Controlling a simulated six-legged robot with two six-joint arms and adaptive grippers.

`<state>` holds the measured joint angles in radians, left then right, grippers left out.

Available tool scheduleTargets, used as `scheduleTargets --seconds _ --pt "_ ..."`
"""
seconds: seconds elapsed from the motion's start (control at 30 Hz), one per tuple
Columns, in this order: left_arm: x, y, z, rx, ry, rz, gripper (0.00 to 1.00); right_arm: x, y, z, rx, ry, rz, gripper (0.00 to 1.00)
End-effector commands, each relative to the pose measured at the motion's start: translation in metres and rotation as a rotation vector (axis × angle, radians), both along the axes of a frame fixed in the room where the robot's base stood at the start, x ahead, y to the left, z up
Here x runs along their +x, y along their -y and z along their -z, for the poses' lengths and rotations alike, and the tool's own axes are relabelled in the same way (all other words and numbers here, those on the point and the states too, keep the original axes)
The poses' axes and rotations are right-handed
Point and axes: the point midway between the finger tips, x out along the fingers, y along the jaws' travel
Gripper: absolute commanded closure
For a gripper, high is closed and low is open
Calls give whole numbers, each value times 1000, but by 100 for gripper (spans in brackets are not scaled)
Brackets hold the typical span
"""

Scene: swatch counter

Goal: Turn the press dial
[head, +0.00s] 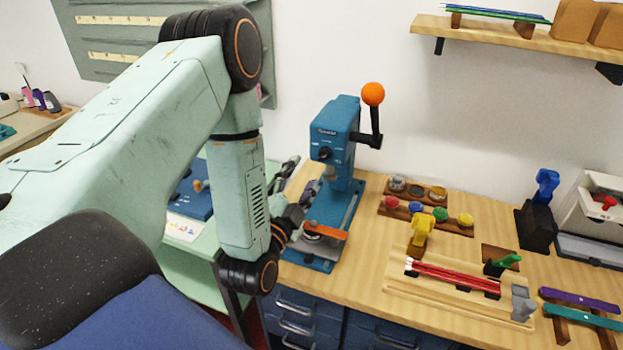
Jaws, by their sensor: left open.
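The blue press (338,135) stands on the wooden counter, with an orange ball (373,94) on its black lever at the right. A small dark dial (325,153) sits on the front of its head. My left gripper (301,178) is open, just left of the press and lower than the dial, apart from the dial as far as I can see. Its fingers point up and to the right. My left forearm hides part of the area left of the press. My right gripper is not in view.
An orange bar (325,231) lies across the press base. To the right are racks of coloured knobs (438,214), a yellow clamp (419,234), red rods (455,278) and a black and blue stand (537,222). A shelf (500,38) hangs above.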

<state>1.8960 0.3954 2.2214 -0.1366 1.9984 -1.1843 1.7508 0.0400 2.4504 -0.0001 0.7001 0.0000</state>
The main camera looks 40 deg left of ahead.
Motion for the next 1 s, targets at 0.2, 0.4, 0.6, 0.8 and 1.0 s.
scheduleTargets --seconds 0.2,0.4,0.6,0.8,1.0 --pt "19 -17 -7 -180 148 -24 49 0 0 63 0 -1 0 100" --pt "26 -21 -8 -642 275 34 49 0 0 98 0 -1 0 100" --pt "27 -15 0 -1112 338 95 49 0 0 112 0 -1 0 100" --pt "25 -4 16 -1514 343 107 49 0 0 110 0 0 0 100" --pt "25 0 22 -1713 362 106 49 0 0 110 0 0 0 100"
